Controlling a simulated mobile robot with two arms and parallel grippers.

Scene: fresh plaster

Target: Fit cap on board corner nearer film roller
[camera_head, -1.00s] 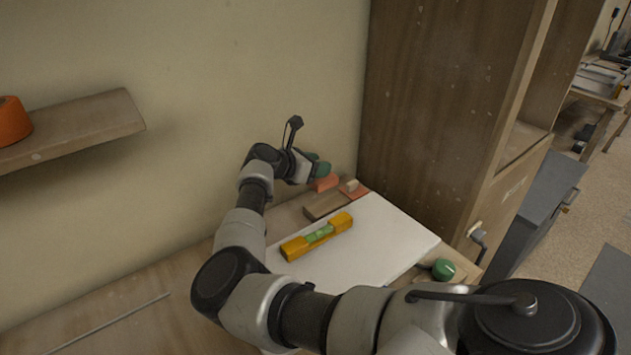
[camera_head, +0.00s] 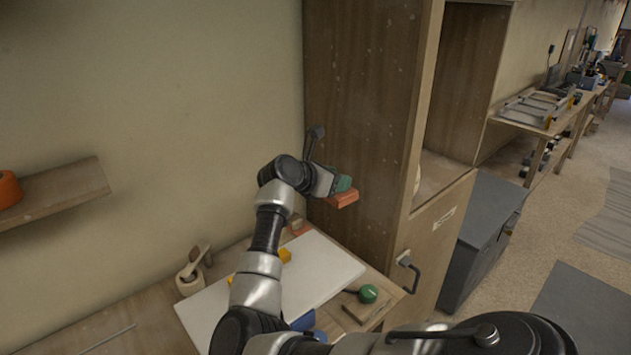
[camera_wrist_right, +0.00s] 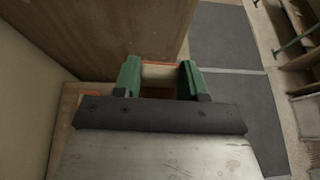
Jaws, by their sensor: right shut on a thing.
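My right gripper (camera_head: 338,182) has green fingers and is shut on an orange-red piece (camera_head: 342,200), which looks like the cap. It is held in the air in front of the wooden cabinet, above the far end of the bench. In the right wrist view the piece (camera_wrist_right: 158,63) sits between the green fingers (camera_wrist_right: 158,80), partly hidden. The white board (camera_head: 335,267) lies flat on the bench, apart from the cap, its left part hidden by my arm. I cannot tell for certain which object is the film roller. My left gripper is not in view.
A yellow level (camera_head: 285,255) lies on the board, mostly behind my arm. Beyond the board is another orange piece (camera_head: 300,229). A green round-topped item (camera_head: 368,293) and a blue object (camera_head: 303,320) lie nearby. The cabinet (camera_head: 360,110) borders the bench.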

